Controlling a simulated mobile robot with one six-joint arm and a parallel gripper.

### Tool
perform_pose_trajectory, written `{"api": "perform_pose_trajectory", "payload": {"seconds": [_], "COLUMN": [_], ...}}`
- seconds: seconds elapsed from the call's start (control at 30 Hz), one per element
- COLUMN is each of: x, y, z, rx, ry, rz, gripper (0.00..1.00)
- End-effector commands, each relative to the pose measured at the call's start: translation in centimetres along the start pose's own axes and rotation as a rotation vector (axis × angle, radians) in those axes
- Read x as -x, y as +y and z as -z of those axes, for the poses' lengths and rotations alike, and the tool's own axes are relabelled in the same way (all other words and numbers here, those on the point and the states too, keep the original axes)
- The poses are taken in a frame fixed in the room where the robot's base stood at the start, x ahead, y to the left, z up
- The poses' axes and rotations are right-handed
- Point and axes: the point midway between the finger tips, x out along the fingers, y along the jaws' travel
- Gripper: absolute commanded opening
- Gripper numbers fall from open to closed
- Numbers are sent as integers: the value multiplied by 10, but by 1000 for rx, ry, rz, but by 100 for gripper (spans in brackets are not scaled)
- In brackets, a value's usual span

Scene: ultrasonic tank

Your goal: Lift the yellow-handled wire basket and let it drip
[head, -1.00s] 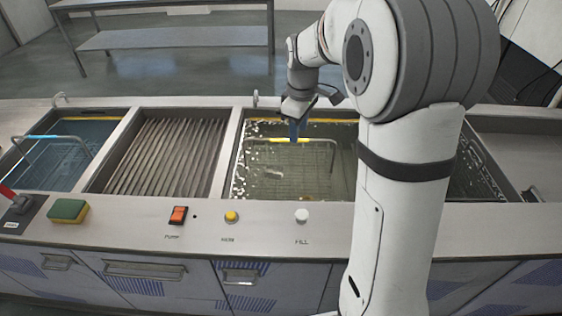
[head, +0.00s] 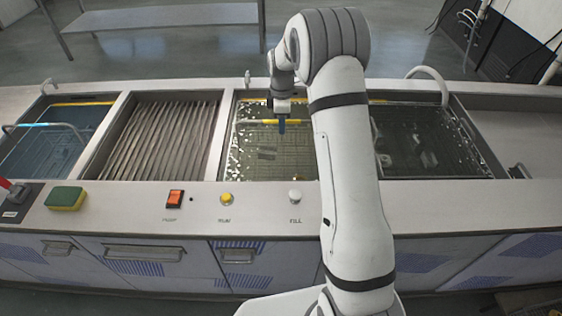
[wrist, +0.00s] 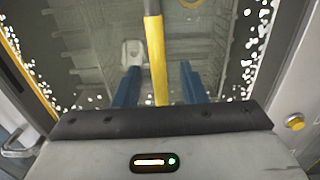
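The yellow-handled wire basket sits in the middle tank (head: 229,150), its mesh seen through the liquid. Its yellow handle (head: 252,122) stands above the mesh in the head view; it also runs down the middle of the wrist view (wrist: 156,50). My gripper (head: 281,127) points down at the handle. In the wrist view its two blue fingers (wrist: 160,85) stand apart, one on each side of the handle, with a gap showing at both. The gripper is open. My arm hides the right part of this tank and basket.
A blue-handled basket (head: 48,125) stands in the left tank. A ribbed drain bay (head: 155,135) lies between the tanks. A dark liquid-filled basin (head: 430,140) is at right. The front ledge carries a sponge (head: 66,198), orange switch (head: 174,198), yellow button (head: 226,198) and white knob (head: 295,195).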

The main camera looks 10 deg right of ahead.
Motion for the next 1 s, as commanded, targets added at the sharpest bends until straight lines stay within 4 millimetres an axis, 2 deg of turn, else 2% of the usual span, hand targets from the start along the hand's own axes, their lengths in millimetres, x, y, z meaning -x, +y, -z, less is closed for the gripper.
{"api": "perform_pose_trajectory", "payload": {"seconds": [0.17, 0.4, 0.87, 1.0], "x": [-18, -20, -20, -20], "y": [0, 0, 0, 0], "z": [0, 0, 1, 1], "rx": [0, 0, 1, 1], "ry": [0, 0, 0, 0], "rz": [0, -1, -1, -1], "gripper": [38, 38, 0, 0]}}
